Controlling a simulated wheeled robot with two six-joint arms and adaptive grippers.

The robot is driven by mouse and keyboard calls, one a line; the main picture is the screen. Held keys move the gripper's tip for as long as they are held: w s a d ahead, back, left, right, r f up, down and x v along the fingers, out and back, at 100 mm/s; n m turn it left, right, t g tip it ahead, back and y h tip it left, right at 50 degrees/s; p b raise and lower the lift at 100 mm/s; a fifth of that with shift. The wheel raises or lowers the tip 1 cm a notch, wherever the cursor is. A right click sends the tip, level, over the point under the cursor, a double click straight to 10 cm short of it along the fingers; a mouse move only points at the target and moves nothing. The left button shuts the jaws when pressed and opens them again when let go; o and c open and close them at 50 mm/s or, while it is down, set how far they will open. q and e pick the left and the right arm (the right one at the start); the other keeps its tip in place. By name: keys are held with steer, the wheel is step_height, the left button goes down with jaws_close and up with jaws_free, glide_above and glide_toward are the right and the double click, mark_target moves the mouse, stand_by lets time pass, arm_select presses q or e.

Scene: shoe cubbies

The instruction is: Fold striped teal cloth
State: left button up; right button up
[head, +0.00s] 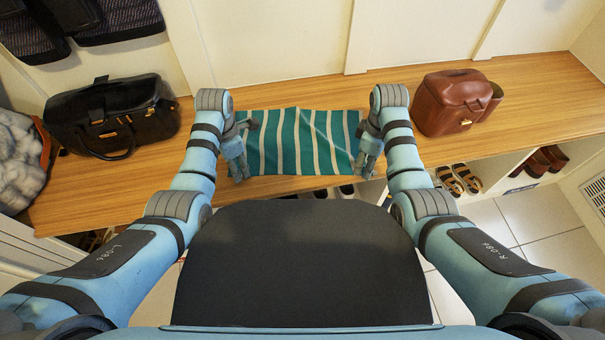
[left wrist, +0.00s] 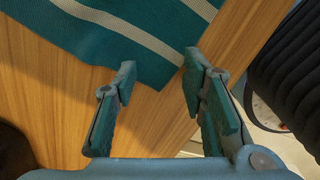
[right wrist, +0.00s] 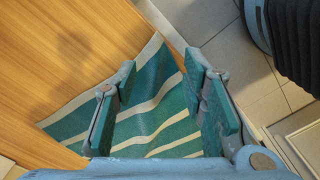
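The teal cloth (head: 305,140) with white stripes lies spread out on the wooden bench, between my two grippers in the head view. My left gripper (head: 238,160) is at the cloth's left edge. In the left wrist view its fingers (left wrist: 160,68) are open and apart, with a corner of the cloth (left wrist: 120,45) just beyond the tips. My right gripper (head: 368,155) is at the cloth's right edge. In the right wrist view its fingers (right wrist: 160,70) are open, with the cloth (right wrist: 150,115) showing between and beyond them. I cannot tell whether either gripper touches the cloth.
The wooden bench (head: 540,105) has a black bag (head: 115,115) at left and a brown leather bag (head: 450,100) at right. Cubbies below its front edge hold sandals (head: 460,180) and brown shoes (head: 540,160). A wall stands behind the bench.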

steer(key=shift+f, duration=0.1)
arm_select(q)
steer(key=shift+f+b, duration=0.4)
arm_select(e)
steer(key=shift+f, duration=0.3)
arm_select(q)
steer(key=shift+r, duration=0.15)
arm_select(e)
steer(key=shift+r, duration=0.1)
arm_select(q)
steer(key=shift+c, duration=0.2)
arm_select(e)
steer(key=shift+f, duration=0.4)
steer(key=shift+c, duration=0.3)
arm_select(q)
steer(key=shift+s, duration=0.1)
jaws_close()
arm_select(e)
steer(key=shift+s+f, duration=0.1)
jaws_close()
